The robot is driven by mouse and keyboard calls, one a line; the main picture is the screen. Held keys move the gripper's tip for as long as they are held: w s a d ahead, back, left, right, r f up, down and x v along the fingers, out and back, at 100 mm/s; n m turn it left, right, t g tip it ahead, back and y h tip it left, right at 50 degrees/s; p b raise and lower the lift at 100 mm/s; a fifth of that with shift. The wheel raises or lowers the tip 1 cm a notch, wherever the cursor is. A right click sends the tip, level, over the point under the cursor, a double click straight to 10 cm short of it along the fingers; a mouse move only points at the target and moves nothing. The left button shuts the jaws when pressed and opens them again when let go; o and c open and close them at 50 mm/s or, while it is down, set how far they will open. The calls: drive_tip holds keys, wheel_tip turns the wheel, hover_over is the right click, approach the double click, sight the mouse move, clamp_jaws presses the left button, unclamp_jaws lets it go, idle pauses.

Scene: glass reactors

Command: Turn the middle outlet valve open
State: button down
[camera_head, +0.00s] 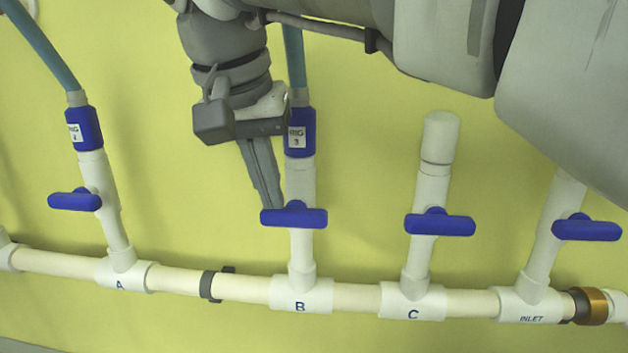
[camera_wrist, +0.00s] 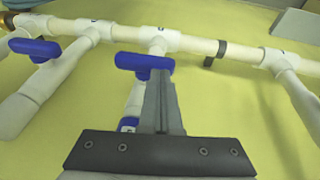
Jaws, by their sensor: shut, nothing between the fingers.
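The middle outlet valve, on branch B, has a blue handle (camera_head: 305,217) lying crosswise to its white upright pipe (camera_head: 301,183). The handle also shows in the wrist view (camera_wrist: 132,61), with the fingertips overlapping its right part there. My gripper (camera_head: 274,204) points down with its fingers together and empty. Its tips are at the left end of the handle in the head view. I cannot tell whether they touch it. In the wrist view the fingers (camera_wrist: 160,76) hide part of the handle and pipe.
Blue handles of outlets A (camera_head: 75,201) and C (camera_head: 440,222) and of the inlet (camera_head: 587,229) also lie crosswise. A white horizontal pipe (camera_head: 345,297) joins the branches. A hose connector (camera_head: 300,132) sits above B, close to my wrist. The wall behind is yellow.

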drive_tip(key=shift+a+f+p, duration=0.1)
drive_tip(key=shift+a+p, duration=0.1)
drive_tip(key=shift+p, duration=0.3)
drive_tip(key=shift+a+f+p, duration=0.2)
drive_tip(key=shift+p, duration=0.2)
drive_tip(key=shift+h, duration=0.9)
drive_tip(key=shift+w+a+f+b, duration=0.1)
drive_tip(key=shift+a+f+b, duration=0.2)
drive_tip(key=shift+f, duration=0.95)
drive_tip(key=shift+a+f+b, duration=0.1)
drive_tip(key=shift+a+f, duration=0.25)
drive_tip(key=shift+f, duration=0.85)
